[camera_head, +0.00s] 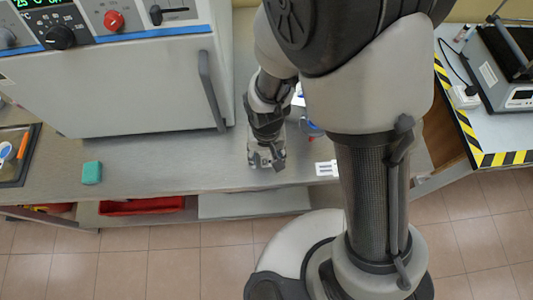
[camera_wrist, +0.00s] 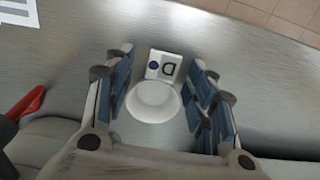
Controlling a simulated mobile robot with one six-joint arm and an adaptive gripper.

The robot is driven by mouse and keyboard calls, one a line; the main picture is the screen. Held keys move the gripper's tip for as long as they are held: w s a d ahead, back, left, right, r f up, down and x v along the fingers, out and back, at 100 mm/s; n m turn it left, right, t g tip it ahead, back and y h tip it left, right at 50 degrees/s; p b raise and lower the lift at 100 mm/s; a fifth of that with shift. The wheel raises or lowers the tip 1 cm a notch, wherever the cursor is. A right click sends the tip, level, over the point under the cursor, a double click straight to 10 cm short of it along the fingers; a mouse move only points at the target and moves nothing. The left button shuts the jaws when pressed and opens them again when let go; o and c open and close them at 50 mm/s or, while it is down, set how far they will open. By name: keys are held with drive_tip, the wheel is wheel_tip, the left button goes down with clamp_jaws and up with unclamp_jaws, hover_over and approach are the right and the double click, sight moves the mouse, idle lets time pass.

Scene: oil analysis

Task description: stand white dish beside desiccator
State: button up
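The white dish (camera_wrist: 154,101) is a round, shallow bowl and lies between the fingers of my gripper (camera_wrist: 160,82) in the wrist view. The blue-padded fingers stand apart on either side of it; whether they touch it is unclear. In the head view my gripper (camera_head: 266,158) points down close over the grey bench, near its front edge, and the dish cannot be made out there. I cannot identify the desiccator; a blue and red item (camera_head: 312,129) is mostly hidden behind my arm.
A small white block (camera_wrist: 164,65) with a blue disc and dark square sits just beyond the dish. A white card (camera_head: 327,168) lies right of my gripper. A large oven (camera_head: 130,85) stands behind left; a green block (camera_head: 92,172) lies on the bench (camera_head: 165,160), which is clear between.

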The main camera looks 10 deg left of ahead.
sight(267, 158)
drive_tip(key=shift+o, duration=1.2)
drive_tip(key=shift+r, duration=0.1)
drive_tip(key=w+d+r+t+p, duration=0.1)
drive_tip(key=d+r+p, duration=0.15)
drive_tip(key=r, duration=0.75)
drive_tip(key=w+d+r+p, duration=0.1)
drive_tip(key=d+r+p, duration=0.15)
drive_tip(key=r, duration=0.75)
drive_tip(key=s+d+r+m+t, duration=0.2)
drive_tip(key=s+d+r+t, duration=0.1)
drive_tip(key=s+d+r, duration=0.6)
drive_tip(key=d+r, duration=0.4)
drive_tip(key=d, duration=0.1)
drive_tip(key=shift+m+t, duration=0.3)
drive_tip(key=shift+d+r, duration=0.1)
drive_tip(key=shift+d, duration=0.05)
